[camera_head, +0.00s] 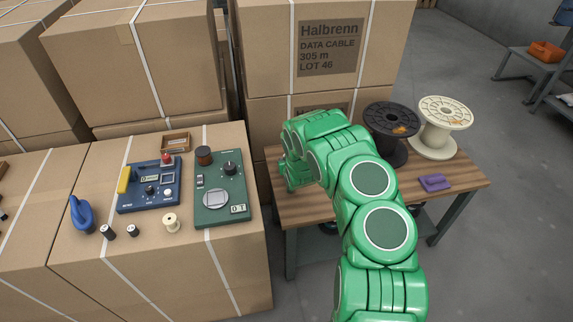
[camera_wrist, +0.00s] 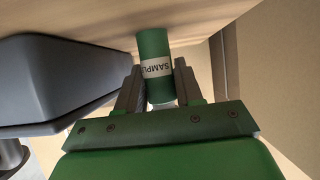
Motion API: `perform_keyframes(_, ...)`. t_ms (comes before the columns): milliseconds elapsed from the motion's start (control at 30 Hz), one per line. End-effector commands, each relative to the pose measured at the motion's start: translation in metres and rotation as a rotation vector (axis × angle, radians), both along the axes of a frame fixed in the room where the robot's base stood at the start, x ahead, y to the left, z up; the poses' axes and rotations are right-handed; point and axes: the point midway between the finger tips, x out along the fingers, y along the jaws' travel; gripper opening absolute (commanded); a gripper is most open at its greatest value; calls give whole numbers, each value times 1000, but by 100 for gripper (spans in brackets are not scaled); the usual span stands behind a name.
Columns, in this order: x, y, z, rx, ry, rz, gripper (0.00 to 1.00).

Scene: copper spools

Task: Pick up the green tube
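The green tube (camera_wrist: 153,47), with a white label reading "SAMPL" upside down, shows in the wrist view against the wooden table top (camera_wrist: 200,20). My gripper (camera_wrist: 158,72) has one finger on each side of the tube, close against its sides around the label. I cannot tell whether both fingers press on it. In the head view my green arm reaches over the wooden table (camera_head: 310,210) and hides the gripper and the tube.
In the wrist view a large dark grey object (camera_wrist: 60,80) is close on the left and a cardboard surface (camera_wrist: 275,70) on the right. On the table stand a black spool (camera_head: 390,118), a cream spool (camera_head: 436,138) and a purple block (camera_head: 434,183). Cartons (camera_head: 270,60) stand behind.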

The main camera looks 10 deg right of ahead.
Motion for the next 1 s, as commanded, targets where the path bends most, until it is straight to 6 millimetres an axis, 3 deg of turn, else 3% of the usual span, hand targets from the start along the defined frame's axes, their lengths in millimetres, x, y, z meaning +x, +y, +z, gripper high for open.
perform_keyframes(100, 0, 0, 0, 0, 0, 0, 3)
perform_keyframes(467, 1, 0, 5, -1, -1, 0, 3)
perform_keyframes(733, 1, 1, 34, -2, -3, 2, 3)
perform_keyframes(1000, -26, 1, 61, -2, 2, 0, 3)
